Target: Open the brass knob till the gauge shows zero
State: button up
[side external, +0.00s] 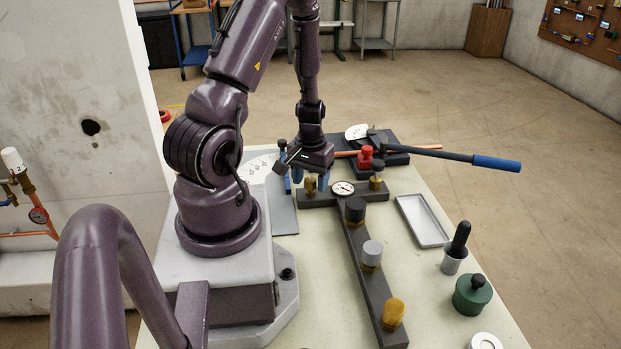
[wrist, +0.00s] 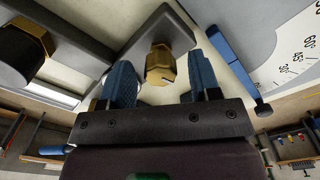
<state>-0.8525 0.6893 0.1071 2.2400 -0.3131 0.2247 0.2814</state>
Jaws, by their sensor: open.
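A dark T-shaped manifold (side external: 362,237) lies on the bench. A brass-coloured knob (side external: 394,312) stands at its near end. A small brass hex-sided fitting (side external: 310,187) is at the left end of its crossbar; it also shows in the wrist view (wrist: 160,65). A round white gauge (side external: 343,188) sits mid-crossbar, its needle too small to read. My gripper (side external: 310,180) is open at the hex fitting, far from the near-end knob. In the wrist view my gripper's (wrist: 162,82) blue fingers are on either side of the fitting, with gaps; contact is not visible.
A black knob (side external: 355,208) and a grey knob (side external: 372,252) stand on the manifold's stem. A black-topped brass fitting (side external: 376,176) is at the crossbar's right end. A tray (side external: 424,220), green canister (side external: 472,295) and blue-handled bar (side external: 455,155) lie to the right.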

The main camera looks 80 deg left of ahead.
aim_at(309, 181)
notch_tip(309, 181, up, 13)
dwell(0.6)
dwell(0.3)
jog(key=w+d+r+m+t, duration=0.1)
jog(key=d+r+m+t, duration=0.1)
jog(key=d+r+m, duration=0.3)
jog(key=w+d+r+m+t, duration=0.1)
jog(key=d+r+m+t, duration=0.2)
jog(key=d+r, duration=0.9)
jog(key=d+m, duration=0.3)
jog(key=d, duration=0.4)
jog(key=shift+d+r+t, duration=0.2)
jog(key=shift+d+t, duration=0.1)
jog(key=shift+d, duration=0.05)
dwell(1.2)
